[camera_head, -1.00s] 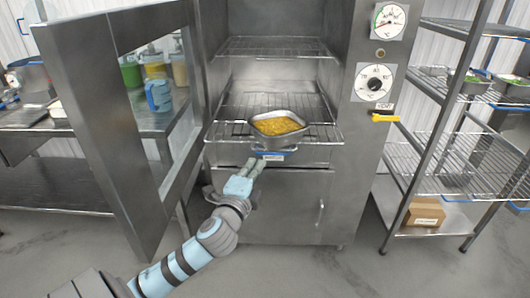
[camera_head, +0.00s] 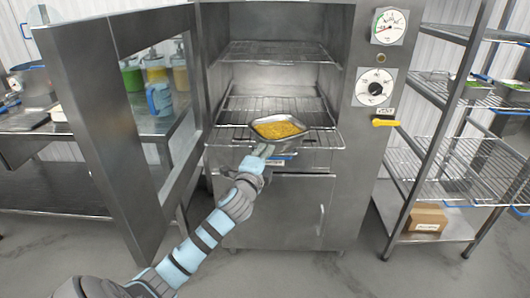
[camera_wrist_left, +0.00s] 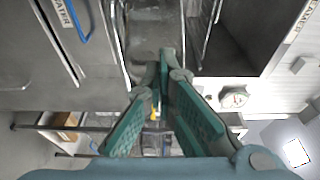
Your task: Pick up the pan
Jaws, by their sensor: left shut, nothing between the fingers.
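A metal pan (camera_head: 278,128) with yellow-orange food in it sits at the front of a pulled-out wire rack in the open oven. My left gripper (camera_head: 262,151) is at the pan's front left, close below its rim; I cannot tell whether it touches the pan. In the left wrist view the left gripper's green fingers (camera_wrist_left: 160,75) meet at their tips with nothing between them. A blurred grey metal surface, possibly the pan, lies just beyond the tips. My right gripper is not in view.
The oven door (camera_head: 120,110) stands open at the left. Another wire rack (camera_head: 276,52) is above the pan. A shelf unit (camera_head: 455,185) with a cardboard box (camera_head: 428,217) stands at the right. The floor in front is clear.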

